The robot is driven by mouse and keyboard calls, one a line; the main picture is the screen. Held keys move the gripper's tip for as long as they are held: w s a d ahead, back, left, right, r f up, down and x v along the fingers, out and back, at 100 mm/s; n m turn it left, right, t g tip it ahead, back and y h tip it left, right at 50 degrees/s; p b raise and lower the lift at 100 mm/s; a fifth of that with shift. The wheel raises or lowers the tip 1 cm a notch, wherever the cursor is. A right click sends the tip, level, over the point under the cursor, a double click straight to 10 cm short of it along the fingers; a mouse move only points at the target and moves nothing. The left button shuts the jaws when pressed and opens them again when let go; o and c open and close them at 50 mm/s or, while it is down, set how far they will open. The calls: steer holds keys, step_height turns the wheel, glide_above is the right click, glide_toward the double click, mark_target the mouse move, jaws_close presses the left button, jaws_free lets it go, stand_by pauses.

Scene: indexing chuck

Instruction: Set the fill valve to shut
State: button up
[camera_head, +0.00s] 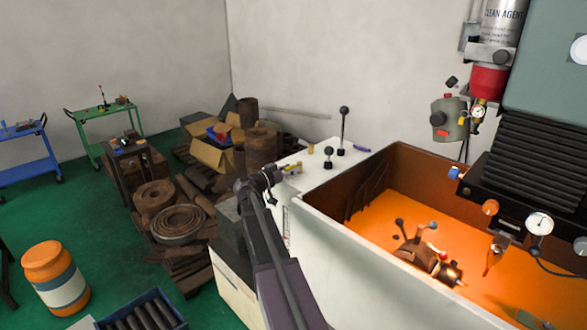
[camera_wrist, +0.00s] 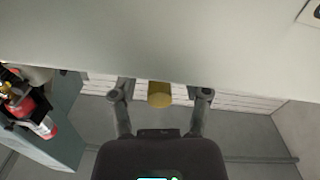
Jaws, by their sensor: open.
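My gripper (camera_head: 282,172) is at the near left edge of the white machine housing, its fingers pointing right. In the wrist view my gripper (camera_wrist: 160,96) is open, one grey finger on each side of a yellow round-ended piece (camera_wrist: 159,94). I see a gap on both sides of it. A yellowish part (camera_head: 292,168) shows at the fingertips in the head view. I cannot tell for sure which fitting is the fill valve, or how it is set.
A tall black-knobbed lever (camera_head: 343,128), a short one (camera_head: 328,156) and a small brass post (camera_head: 310,148) stand on the housing top (camera_head: 300,190). Right of it is the orange-floored machine tray (camera_head: 385,215) with a chuck (camera_head: 425,255). Scrap and boxes (camera_head: 212,155) lie behind.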

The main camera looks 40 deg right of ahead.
steer(key=shift+d, duration=0.75)
jaws_close()
